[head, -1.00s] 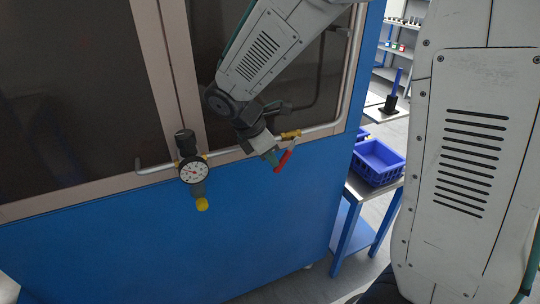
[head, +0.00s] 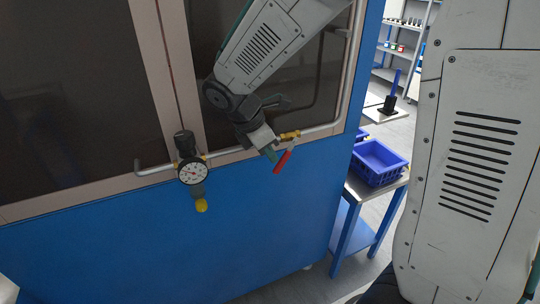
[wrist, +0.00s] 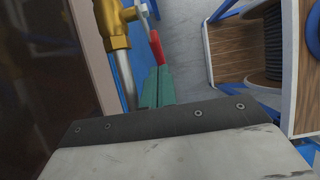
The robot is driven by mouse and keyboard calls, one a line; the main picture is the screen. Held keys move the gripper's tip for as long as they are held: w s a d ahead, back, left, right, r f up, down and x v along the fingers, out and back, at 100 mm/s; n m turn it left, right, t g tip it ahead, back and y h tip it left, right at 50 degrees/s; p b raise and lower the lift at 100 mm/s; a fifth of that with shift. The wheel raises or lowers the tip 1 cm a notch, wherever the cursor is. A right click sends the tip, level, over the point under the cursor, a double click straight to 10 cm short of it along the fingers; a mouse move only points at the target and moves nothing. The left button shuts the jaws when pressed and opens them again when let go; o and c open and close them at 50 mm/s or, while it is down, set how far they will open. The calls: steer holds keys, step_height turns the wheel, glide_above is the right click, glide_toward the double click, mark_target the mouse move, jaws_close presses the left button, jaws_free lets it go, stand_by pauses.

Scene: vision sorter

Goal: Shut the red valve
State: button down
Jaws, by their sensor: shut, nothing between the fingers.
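The red valve handle (head: 283,161) hangs down and slightly left from a brass valve body (head: 289,135) on the metal pipe along the blue cabinet. My gripper (head: 272,155) is shut, with its green fingertips at the left side of the handle. In the wrist view the red handle (wrist: 157,48) lies right at the fingertips (wrist: 157,88), and the brass body (wrist: 114,22) is to the upper left. I cannot tell whether the fingers touch the handle. The fingers partly hide the handle's lower end in the wrist view.
A round pressure gauge (head: 192,171) with a yellow knob below it sits on the pipe to the left. A blue crate (head: 377,164) stands on a bench to the right, past the cabinet's edge. Floor shows between the bench and my body.

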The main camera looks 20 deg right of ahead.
steer(key=a+r, duration=0.9)
steer(key=r, duration=0.1)
steer(key=d+r+y, duration=0.2)
steer(key=d, duration=0.3)
steer(key=shift+y, duration=0.4)
steer(key=d+f, duration=0.1)
steer(key=f, duration=0.3)
steer(key=d+f, duration=0.1)
steer(key=f, duration=0.3)
steer(key=d+f, duration=0.2)
steer(key=f, duration=0.2)
steer(key=shift+f, duration=0.1)
steer(key=shift+d+f, duration=0.35)
steer(key=shift+d, duration=0.05)
